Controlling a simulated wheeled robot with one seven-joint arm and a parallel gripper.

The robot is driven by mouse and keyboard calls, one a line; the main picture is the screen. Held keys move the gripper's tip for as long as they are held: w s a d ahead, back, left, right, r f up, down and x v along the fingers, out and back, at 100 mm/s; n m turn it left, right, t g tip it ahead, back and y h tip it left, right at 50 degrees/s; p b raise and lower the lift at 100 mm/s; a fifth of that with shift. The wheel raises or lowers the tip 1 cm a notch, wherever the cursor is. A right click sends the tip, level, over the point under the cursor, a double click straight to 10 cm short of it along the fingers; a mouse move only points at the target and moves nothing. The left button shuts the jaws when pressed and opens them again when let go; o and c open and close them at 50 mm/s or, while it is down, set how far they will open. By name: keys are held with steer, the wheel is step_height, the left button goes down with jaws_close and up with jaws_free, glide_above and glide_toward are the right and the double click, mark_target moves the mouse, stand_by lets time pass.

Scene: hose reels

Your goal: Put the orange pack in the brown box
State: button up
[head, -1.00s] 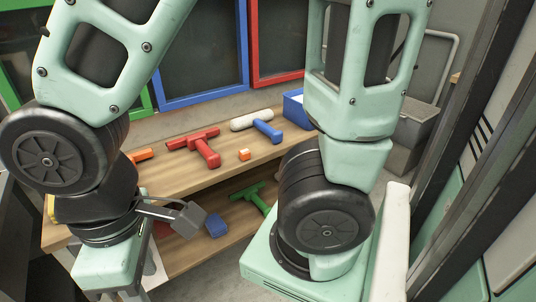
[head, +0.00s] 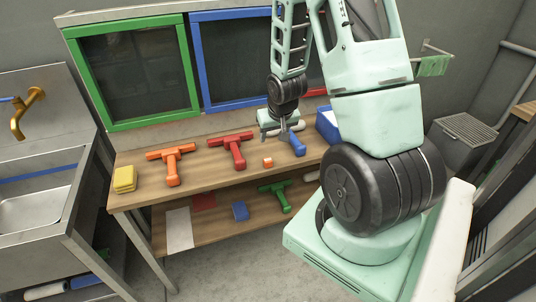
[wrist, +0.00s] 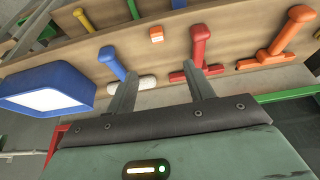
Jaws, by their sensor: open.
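The orange pack (head: 267,162) is a small orange block with a pale patch, lying on the wooden bench top between a red tool and a blue tool. In the wrist view the orange pack (wrist: 156,35) shows beyond my fingertips, apart from them. My gripper (head: 287,140) hangs over the back of the bench near the blue tool. In the wrist view my gripper (wrist: 160,70) has its two fingers spread with nothing between them. I see no brown box in either view.
On the bench are an orange tool (head: 171,163), a red tool (head: 232,150), a blue tool (head: 298,145), yellow sponges (head: 124,179) and a blue bin (head: 327,124). A sink (head: 40,205) stands left.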

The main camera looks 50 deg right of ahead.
steer(key=p, duration=0.3)
glide_above(268, 160)
steer(key=s+a, duration=0.1)
steer(key=s, duration=0.1)
steer(key=f, duration=1.1)
steer(key=shift+w+f, duration=0.15)
steer(key=shift+w, duration=0.05)
steer(key=shift+p+x, duration=0.95)
steer(key=shift+x, duration=1.65)
steer(key=shift+s, duration=0.15)
steer(key=c, duration=1.1)
steer(key=shift+c, duration=0.2)
